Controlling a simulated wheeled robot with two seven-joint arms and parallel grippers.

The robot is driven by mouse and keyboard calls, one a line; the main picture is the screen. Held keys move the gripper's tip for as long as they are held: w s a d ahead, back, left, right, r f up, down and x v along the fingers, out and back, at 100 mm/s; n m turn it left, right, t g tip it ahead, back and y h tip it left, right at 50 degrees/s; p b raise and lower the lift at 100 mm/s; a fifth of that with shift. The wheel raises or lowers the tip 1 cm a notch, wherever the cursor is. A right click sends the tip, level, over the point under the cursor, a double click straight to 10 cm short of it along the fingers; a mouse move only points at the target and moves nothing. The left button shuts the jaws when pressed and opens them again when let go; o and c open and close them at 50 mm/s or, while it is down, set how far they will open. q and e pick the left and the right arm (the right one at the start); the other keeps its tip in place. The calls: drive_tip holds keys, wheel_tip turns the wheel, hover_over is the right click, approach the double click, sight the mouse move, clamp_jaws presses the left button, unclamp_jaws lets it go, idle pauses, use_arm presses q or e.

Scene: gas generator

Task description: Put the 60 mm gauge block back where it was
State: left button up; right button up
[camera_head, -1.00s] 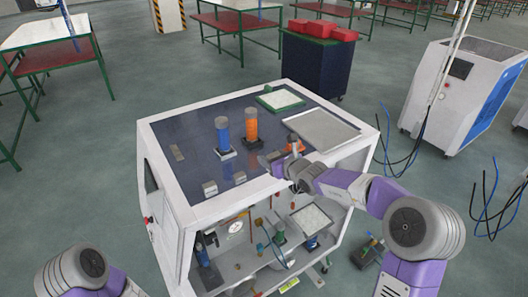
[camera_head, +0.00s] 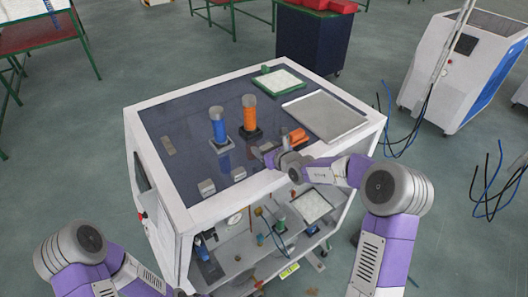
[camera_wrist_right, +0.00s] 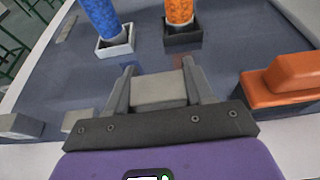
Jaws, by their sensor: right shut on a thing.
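My right gripper (camera_wrist_right: 158,88) is shut on a plain grey block (camera_wrist_right: 160,90) in the right wrist view. The block is between the two fingers, over the dark top of the machine; whether it touches the top I cannot tell. No size mark on it can be read. In the head view the right gripper (camera_head: 264,154) is over the front part of the top, left of the orange part. Two similar grey blocks, one left (camera_head: 206,187) and one right (camera_head: 238,174), sit near the front edge. My left gripper is out of view.
A blue cylinder (camera_head: 219,124) and an orange cylinder (camera_head: 249,114) stand in square bases beyond the gripper. An orange part (camera_head: 298,136) lies to the right. A grey tray (camera_head: 325,116) and a green-edged pad (camera_head: 278,82) lie further back. The left of the top is mostly clear.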

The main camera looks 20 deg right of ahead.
drive_tip(key=shift+f, duration=0.75)
drive_tip(key=shift+w+f, duration=0.15)
drive_tip(key=shift+f, duration=0.2)
drive_tip(key=o, duration=1.3)
drive_tip(key=shift+r, duration=0.1)
